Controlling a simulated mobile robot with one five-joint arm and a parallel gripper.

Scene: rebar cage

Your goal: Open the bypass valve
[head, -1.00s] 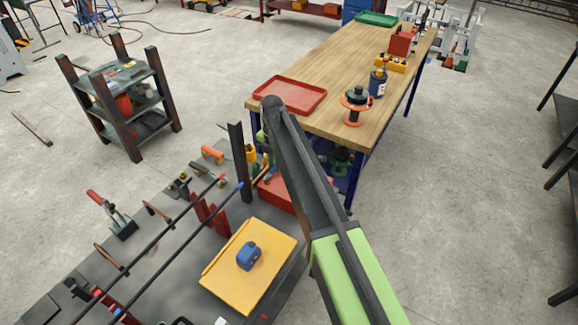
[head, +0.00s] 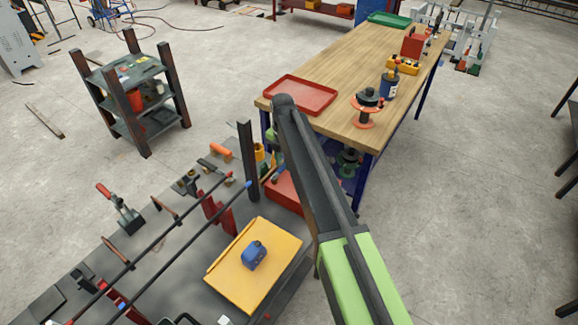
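I cannot pick out a bypass valve for certain in the head view. Black rods run over a grey bench (head: 160,262) at the lower left, with small fittings and red brackets (head: 216,213) along them. An orange part (head: 220,151) sits at the bench's far end. My dark and green arm reaches up through the middle of the picture. Its far part bends down behind the upper link, and my gripper cannot be seen.
A yellow board (head: 230,280) with a blue item (head: 254,254) lies on the bench. A dark post (head: 248,160) stands at its far end. Beyond are a wooden worktable (head: 345,75) with a red tray (head: 300,94) and a shelf rack (head: 135,78).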

